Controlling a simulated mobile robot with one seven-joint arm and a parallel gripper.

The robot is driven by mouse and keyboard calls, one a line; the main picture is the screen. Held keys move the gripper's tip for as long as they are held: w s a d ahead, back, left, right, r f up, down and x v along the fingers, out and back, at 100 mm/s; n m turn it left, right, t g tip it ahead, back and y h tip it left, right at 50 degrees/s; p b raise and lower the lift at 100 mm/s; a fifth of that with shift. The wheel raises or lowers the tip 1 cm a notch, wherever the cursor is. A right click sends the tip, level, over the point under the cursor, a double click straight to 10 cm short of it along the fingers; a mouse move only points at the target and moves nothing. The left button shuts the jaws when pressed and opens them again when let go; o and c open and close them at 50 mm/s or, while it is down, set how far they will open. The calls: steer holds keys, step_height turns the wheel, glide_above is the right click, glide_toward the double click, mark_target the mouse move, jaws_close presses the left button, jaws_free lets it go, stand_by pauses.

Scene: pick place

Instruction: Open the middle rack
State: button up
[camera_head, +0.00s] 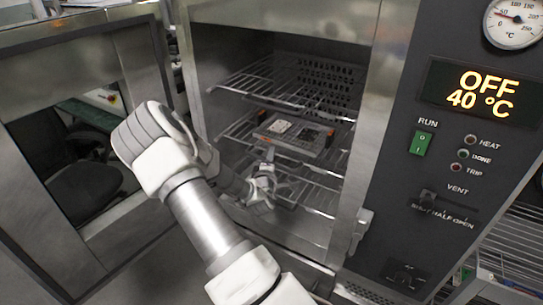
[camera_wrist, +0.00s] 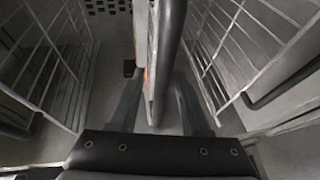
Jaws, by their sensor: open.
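The oven's middle wire rack (camera_head: 236,127) sits inside the open chamber, with a grey tray (camera_head: 312,145) on it. The tray carries a pale item and small orange parts. My gripper (camera_head: 267,165) is inside the oven mouth, just below and in front of the tray. In the wrist view, my gripper (camera_wrist: 155,88) is open, with its fingers on either side of a thick dark bar (camera_wrist: 170,50) and a flat edge with an orange spot. I cannot tell whether the fingers touch them.
An upper wire rack (camera_head: 285,88) and a lower wire rack (camera_head: 312,192) lie above and below. The oven door (camera_head: 75,35) stands open at left, near my arm. The control panel (camera_head: 455,150) at right reads OFF, 40 °C.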

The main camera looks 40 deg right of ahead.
steer(key=shift+x, duration=0.85)
steer(key=c, duration=0.7)
steer(key=shift+s+a+f, duration=0.1)
steer(key=shift+f, duration=0.05)
jaws_close()
